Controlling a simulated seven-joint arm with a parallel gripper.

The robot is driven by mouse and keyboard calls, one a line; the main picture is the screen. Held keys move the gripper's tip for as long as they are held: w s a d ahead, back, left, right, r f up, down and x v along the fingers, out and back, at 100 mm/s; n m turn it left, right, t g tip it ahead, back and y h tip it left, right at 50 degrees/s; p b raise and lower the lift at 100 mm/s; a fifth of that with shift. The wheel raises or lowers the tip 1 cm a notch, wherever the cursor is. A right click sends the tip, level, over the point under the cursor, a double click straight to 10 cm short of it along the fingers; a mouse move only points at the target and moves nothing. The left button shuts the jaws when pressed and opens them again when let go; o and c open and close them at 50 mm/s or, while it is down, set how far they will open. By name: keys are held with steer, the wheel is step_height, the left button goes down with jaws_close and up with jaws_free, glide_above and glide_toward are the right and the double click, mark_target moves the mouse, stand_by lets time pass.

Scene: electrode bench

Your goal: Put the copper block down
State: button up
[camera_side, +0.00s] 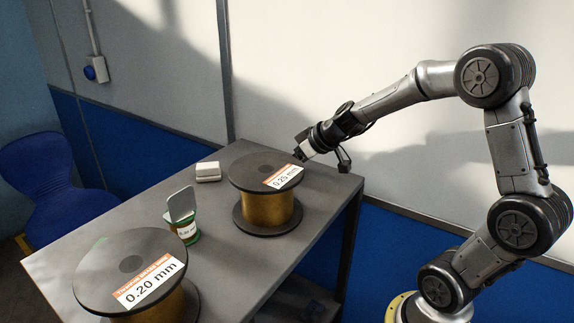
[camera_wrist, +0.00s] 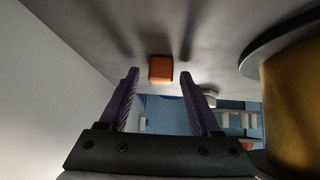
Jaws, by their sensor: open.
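The copper block (camera_wrist: 160,69) is a small orange cube in the wrist view, against the grey bench top (camera_wrist: 90,30). My gripper (camera_wrist: 160,73) is open, with one dark purple finger on each side of the block and a visible gap to each. The block appears between the fingertips; exact depth is hard to tell. In the side view my gripper (camera_side: 302,154) is low at the far right of the bench, behind the 0.25 mm spool (camera_side: 268,207). The block is not visible there.
The 0.25 mm spool is close beside my gripper, filling the right of the wrist view. A 0.20 mm spool (camera_side: 125,268) stands at the front left. A green-labelled container (camera_side: 187,232) with a grey plate and a white block (camera_side: 208,171) are further left.

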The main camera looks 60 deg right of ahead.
steer(key=v, duration=1.2)
steer(key=s+a+r+m, duration=0.1)
steer(key=s+a+r, duration=0.3)
steer(key=a, duration=0.4)
steer(key=s+a+f+g, duration=0.1)
steer(key=s+f, duration=0.1)
steer(key=s, duration=0.2)
steer(key=s+a+f+g, duration=0.1)
steer(key=s+a+f, duration=0.1)
steer(key=s+f, duration=0.1)
steer(key=s+a+f+n+g, duration=0.1)
steer(key=s+f, duration=0.2)
steer(key=s, duration=0.3)
steer(key=shift+a, duration=0.3)
steer(key=shift+s, duration=0.1)
